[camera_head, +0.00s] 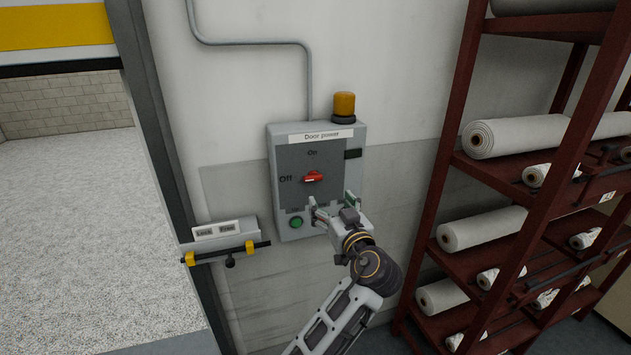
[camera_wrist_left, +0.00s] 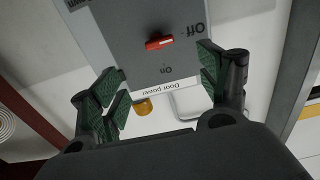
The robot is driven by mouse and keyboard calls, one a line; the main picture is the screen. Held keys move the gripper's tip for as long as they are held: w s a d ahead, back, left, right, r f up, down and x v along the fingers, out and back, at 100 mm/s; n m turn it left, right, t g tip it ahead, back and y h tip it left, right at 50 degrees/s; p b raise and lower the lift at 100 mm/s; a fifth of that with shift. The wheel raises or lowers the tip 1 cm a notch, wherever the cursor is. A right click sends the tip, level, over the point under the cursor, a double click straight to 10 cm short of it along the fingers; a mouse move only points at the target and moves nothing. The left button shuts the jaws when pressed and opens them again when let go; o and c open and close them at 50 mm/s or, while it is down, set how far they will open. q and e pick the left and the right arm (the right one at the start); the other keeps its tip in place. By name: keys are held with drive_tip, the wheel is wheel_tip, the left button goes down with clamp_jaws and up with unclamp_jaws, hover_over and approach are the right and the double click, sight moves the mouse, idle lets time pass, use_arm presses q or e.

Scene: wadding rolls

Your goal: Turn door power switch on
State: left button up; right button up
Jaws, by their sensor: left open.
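The grey door power box (camera_head: 297,155) is fixed to the wall, with "On" printed above its switch and "Off" at the left. The red rotary switch (camera_head: 313,177) lies roughly horizontal, in line with "Off". The box (camera_wrist_left: 125,30) appears upside down in the left wrist view, with the red switch (camera_wrist_left: 159,43) between and beyond the fingers. My left gripper (camera_head: 332,204) is open and empty, in front of the box's lower right part, below the switch in the head view. Its green-padded fingers (camera_wrist_left: 160,83) are spread and apart from the switch. My right gripper is not in view.
An amber lamp (camera_head: 344,105) sits on the box, and a green button (camera_head: 296,222) is at its lower left. A bar latch (camera_head: 228,253) is by the doorway at the left. A dark red rack (camera_head: 452,160) with white rolls (camera_head: 515,133) stands at the right.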

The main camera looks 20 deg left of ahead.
sight(314, 178)
use_arm(q)
drive_tip(key=shift+w+a, duration=0.1)
drive_tip(key=shift+w, duration=0.05)
drive_tip(key=p+x, duration=0.4)
drive_tip(key=x, duration=0.8)
drive_tip(key=shift+r, duration=0.1)
drive_tip(key=shift+p+x, duration=0.3)
drive_tip(key=shift+x, duration=0.45)
drive_tip(key=shift+c, duration=0.3)
drive_tip(key=c, duration=0.9)
